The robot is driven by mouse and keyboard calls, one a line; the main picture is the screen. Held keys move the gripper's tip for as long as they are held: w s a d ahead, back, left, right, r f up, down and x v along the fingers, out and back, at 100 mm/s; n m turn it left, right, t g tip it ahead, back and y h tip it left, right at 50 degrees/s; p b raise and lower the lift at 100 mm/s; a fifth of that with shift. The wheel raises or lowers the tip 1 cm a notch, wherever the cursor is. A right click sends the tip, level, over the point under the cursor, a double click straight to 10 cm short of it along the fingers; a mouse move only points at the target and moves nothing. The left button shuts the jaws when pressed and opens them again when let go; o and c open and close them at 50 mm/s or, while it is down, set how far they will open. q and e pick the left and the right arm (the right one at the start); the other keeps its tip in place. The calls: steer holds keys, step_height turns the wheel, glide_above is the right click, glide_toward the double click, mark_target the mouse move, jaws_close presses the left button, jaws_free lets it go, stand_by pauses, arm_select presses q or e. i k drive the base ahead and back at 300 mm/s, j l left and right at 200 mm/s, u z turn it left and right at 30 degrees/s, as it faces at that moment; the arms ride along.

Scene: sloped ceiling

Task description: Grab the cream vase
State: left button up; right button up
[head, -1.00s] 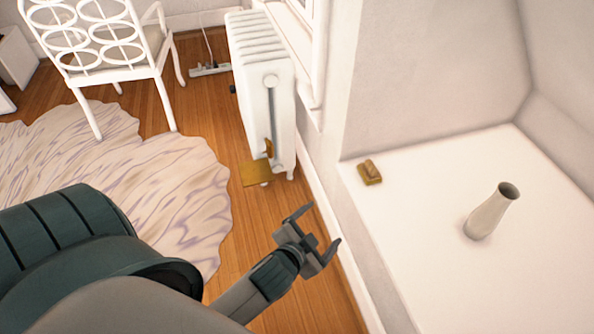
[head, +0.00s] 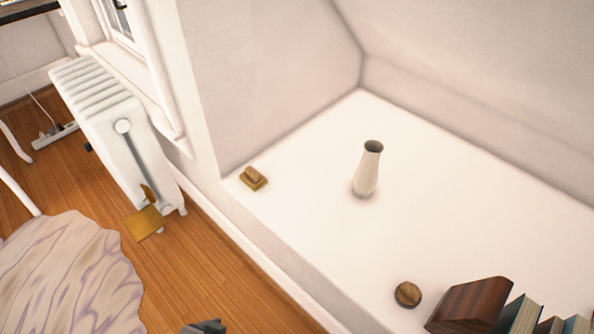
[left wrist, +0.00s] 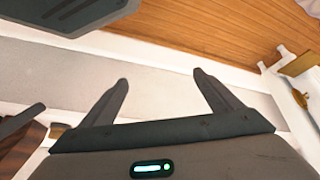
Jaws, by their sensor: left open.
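The cream vase (head: 367,170) stands upright on the white ledge (head: 310,215), in the middle of the head view. It is slender with a dark open mouth, and nothing touches it. My left gripper (left wrist: 160,85) is open and empty in the left wrist view, with both fingers spread over the pale wall and the ledge's side. The vase does not show in the left wrist view. In the head view only a small dark piece of my left gripper (head: 205,327) shows at the bottom edge, well below and left of the vase.
A small brass-coloured object (head: 253,179) lies on the ledge left of the vase. A round wooden piece (head: 408,294) and several books (head: 470,305) are nearer the front right. A white radiator (head: 120,135) stands by the window at left. The ledge around the vase is clear.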

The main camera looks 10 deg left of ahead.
mark_target(366, 177)
steer(key=i+j, duration=0.1)
steer(key=j, duration=0.35)
steer(key=i+j, duration=0.1)
steer(key=j, duration=0.35)
steer(key=i+j, duration=0.15)
steer(key=j, duration=0.25)
steer(key=i+j, duration=0.1)
steer(key=j, duration=0.35)
steer(key=z, duration=1.8)
